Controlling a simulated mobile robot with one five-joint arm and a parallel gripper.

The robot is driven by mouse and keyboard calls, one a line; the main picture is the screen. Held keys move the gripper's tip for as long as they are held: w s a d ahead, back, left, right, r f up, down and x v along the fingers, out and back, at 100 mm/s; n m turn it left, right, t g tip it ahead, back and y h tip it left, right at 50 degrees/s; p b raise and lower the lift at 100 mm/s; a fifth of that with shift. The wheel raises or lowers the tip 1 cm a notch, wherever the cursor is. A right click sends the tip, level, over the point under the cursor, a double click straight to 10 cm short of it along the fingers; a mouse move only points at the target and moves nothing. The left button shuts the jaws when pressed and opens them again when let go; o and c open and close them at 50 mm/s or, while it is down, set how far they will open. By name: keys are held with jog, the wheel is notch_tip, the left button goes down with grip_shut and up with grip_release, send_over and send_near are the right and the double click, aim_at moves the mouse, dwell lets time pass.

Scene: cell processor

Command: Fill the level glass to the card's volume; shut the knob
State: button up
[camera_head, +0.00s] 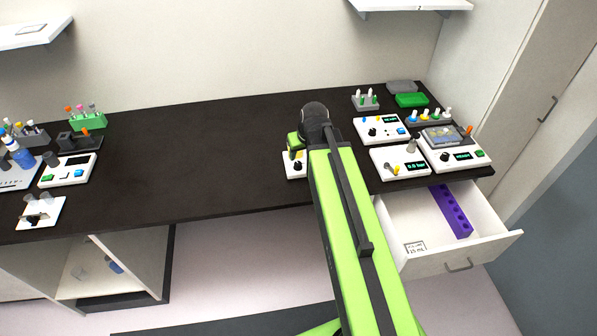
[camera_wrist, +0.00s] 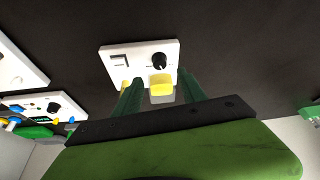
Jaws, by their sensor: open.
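A white control box (camera_head: 292,170) stands near the counter's front edge, partly hidden by my arm. In the wrist view the box (camera_wrist: 140,53) has a black knob (camera_wrist: 159,61) and a pale square part at its left. A yellow-topped block (camera_wrist: 161,88) stands at the box's edge; I cannot tell if it is the level glass. My gripper (camera_wrist: 158,88) is open, its two dark green fingers on either side of the yellow block, with no visible contact. A card (camera_head: 415,247) in the open drawer appears to read 15 mL.
The open drawer (camera_head: 485,248) at the right also holds a purple rack (camera_head: 451,211). Several white instruments, such as one with a green display (camera_head: 400,163), stand right of my arm. More instruments and racks stand at the far left. The counter's middle (camera_head: 200,150) is clear.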

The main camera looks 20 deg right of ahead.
aim_at(298, 163)
jog(key=b+x, duration=0.6)
jog(key=x, duration=0.2)
jog(key=shift+f, duration=0.2)
jog(key=shift+r, duration=0.1)
grip_shut()
